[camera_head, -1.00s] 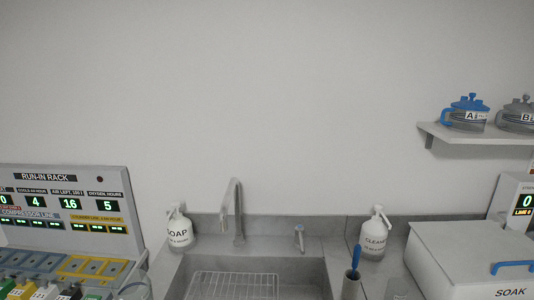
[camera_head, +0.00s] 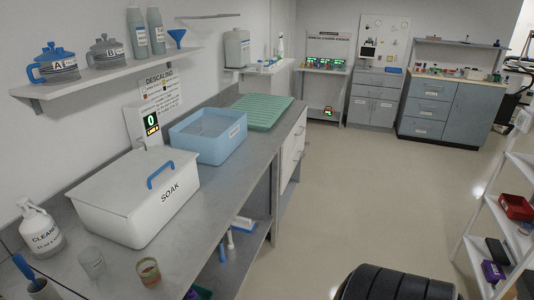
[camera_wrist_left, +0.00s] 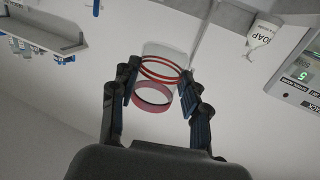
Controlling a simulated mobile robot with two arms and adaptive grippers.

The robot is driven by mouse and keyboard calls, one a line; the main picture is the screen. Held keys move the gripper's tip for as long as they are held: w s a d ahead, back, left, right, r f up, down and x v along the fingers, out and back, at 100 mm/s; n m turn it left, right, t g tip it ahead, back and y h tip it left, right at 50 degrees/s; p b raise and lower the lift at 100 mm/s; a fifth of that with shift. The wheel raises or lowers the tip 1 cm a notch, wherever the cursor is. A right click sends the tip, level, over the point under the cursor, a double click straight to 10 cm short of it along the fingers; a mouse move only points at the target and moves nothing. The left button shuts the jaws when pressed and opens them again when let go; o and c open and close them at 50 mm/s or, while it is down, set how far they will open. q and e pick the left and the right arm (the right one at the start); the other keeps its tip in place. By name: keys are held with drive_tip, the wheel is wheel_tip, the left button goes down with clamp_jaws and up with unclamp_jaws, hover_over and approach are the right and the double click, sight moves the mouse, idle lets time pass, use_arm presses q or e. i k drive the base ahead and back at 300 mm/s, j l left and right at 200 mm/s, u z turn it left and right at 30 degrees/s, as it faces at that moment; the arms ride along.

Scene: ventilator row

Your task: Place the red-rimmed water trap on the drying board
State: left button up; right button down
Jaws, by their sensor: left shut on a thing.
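In the left wrist view my left gripper (camera_wrist_left: 158,80) is shut on a clear cup-like water trap with red rings (camera_wrist_left: 150,106). The trap sits between the two fingers, against a plain pale wall. The drying board appears to be the green ridged board (camera_head: 262,111), lying on the counter beyond the blue basin in the head view. Nothing stands on it. Neither gripper can be made out in the head view, and the held trap does not show there.
On the counter (camera_head: 215,195) are a white SOAK box (camera_head: 125,215), a blue basin (camera_head: 190,148), a clear cup (camera_head: 91,262), a cup with a reddish rim (camera_head: 148,270) and a cleaner bottle (camera_head: 40,225). Open floor (camera_head: 350,200) lies to the right, before a white shelf rack (camera_head: 490,195).

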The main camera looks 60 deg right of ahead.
sight(260, 109)
drive_tip(key=i+l+z, duration=0.1)
drive_tip(key=l+z, duration=0.3)
drive_tip(key=i+l+z, duration=0.1)
drive_tip(key=l+z, duration=0.15)
drive_tip(key=z, duration=0.15)
drive_tip(key=i+l+z, duration=0.15)
drive_tip(key=z, duration=0.25)
drive_tip(key=i+l, duration=0.25)
drive_tip(key=l, duration=0.15)
drive_tip(key=i+l, duration=0.3)
drive_tip(key=l, duration=0.1)
